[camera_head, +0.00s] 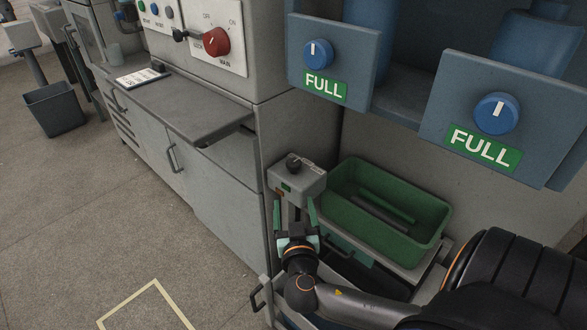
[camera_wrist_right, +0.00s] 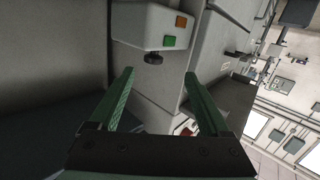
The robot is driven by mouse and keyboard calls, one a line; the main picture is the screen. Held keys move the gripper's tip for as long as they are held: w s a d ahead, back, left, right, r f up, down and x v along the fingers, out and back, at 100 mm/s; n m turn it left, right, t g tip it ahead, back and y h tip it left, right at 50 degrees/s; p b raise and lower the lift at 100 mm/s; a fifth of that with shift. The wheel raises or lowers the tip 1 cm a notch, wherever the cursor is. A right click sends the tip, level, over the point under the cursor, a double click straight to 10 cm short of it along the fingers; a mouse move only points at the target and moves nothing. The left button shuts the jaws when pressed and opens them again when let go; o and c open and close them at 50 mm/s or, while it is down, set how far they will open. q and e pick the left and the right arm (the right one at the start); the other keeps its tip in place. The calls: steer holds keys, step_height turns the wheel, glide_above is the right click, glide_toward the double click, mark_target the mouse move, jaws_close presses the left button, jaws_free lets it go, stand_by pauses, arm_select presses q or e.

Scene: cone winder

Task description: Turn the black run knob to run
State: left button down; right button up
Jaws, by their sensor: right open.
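The black run knob (camera_head: 293,163) sits on top of a small grey control box (camera_head: 310,180) beside the cabinet's corner. Which way the knob points is too small to tell. In the right wrist view the knob (camera_wrist_right: 153,58) shows dark against the box (camera_wrist_right: 150,25), which has an orange and a green button. My right gripper (camera_head: 295,213) is open, its green fingers upright just below and in front of the box in the head view. In the wrist view the knob appears between and a little beyond the fingertips (camera_wrist_right: 159,76), apart from them. My left gripper is not in view.
A green bin (camera_head: 433,203) with rods in it stands right of the box. Panels with blue knobs (camera_head: 318,53) marked FULL overhang above. A grey shelf (camera_head: 190,108) juts out at left, below a red main switch (camera_head: 217,41). The floor at lower left is clear.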

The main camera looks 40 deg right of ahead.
mark_target(294, 168)
steer(key=shift+m+h, duration=0.6)
steer(key=x, duration=0.4)
steer(key=r+x, duration=0.1)
steer(key=x, duration=0.8)
steer(key=shift+s+d+r, duration=0.1)
steer(key=shift+d+r, duration=0.1)
steer(key=shift+r, duration=0.15)
steer(key=shift+c, duration=0.3)
jaws_close()
